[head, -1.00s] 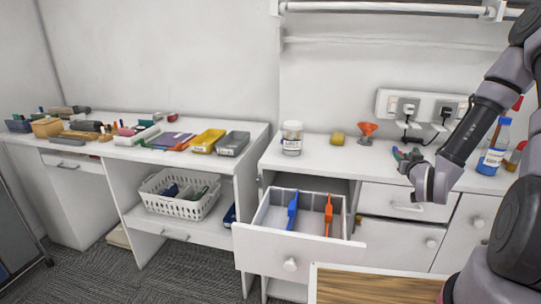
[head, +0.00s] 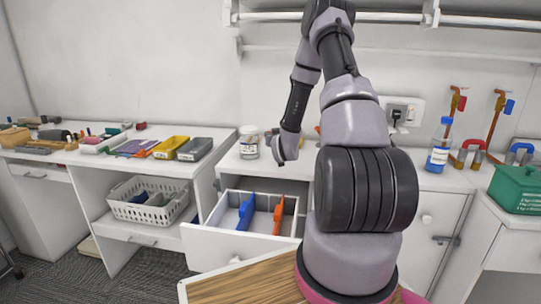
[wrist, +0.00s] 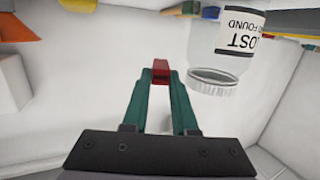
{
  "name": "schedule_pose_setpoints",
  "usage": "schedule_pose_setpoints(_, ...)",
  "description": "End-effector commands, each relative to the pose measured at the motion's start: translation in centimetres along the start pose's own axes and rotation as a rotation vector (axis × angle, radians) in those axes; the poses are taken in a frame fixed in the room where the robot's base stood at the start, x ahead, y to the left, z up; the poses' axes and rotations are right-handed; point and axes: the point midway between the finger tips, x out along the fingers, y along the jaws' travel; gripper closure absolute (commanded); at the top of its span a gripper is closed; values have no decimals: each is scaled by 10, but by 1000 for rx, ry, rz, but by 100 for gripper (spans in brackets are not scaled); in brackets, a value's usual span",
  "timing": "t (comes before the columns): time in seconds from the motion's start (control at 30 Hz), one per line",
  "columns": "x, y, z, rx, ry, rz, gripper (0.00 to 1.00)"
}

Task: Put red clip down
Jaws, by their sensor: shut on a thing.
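My gripper (wrist: 161,86) has teal fingers in the wrist view, shut on the small red clip (wrist: 160,70) at their tips. The clip is beside the clear jar in the picture, with white surface around it. Whether the clip touches anything below is not clear. In the head view my arm reaches over the white counter and its wrist end hangs near the jar (head: 248,143); the fingertips and clip cannot be made out there. The jar also shows upside down in the wrist view (wrist: 222,45), with a "LOST ... FOUND" label.
An open drawer (head: 224,240) with blue (head: 246,213) and orange (head: 278,216) dividers is below the counter. A white basket (head: 150,212) and yellow (head: 171,146) and grey (head: 195,149) trays are left. A blue-capped bottle (head: 440,150) stands right.

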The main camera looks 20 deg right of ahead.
Motion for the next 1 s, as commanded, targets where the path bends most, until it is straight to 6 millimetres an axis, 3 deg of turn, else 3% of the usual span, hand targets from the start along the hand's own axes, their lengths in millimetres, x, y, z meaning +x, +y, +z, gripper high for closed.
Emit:
schedule_pose_setpoints(0.2, 6, 1, 41, 2, -5, 1, 100)
schedule_pose_setpoints(0.6, 12, 0, 88, 1, -4, 1, 100)
schedule_pose_setpoints(1.0, 13, 0, 93, 1, -2, 0, 100)
